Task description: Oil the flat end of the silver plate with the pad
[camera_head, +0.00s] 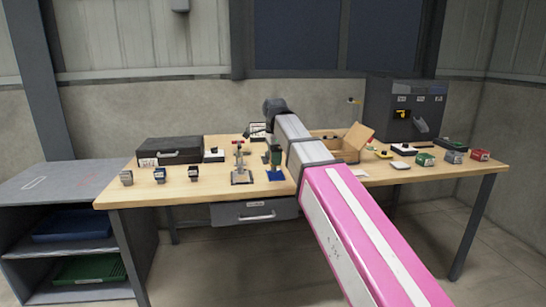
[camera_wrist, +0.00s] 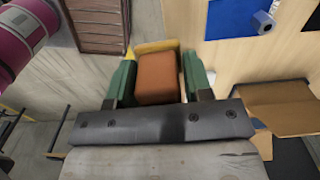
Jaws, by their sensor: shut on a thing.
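My gripper (camera_wrist: 158,76) is shut on an orange-brown pad (camera_wrist: 157,78), held between two green fingers in the wrist view. A yellow edge shows behind the pad. The pad appears clear of the table. In the head view my arm reaches over the middle of the workbench, and its end is small and partly hidden, so the pad cannot be made out there. I cannot surely pick out the silver plate in either view. A small stand with a silvery base (camera_head: 241,178) is on the bench left of my arm.
The wrist view shows a blue surface (camera_wrist: 229,18) at upper right.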

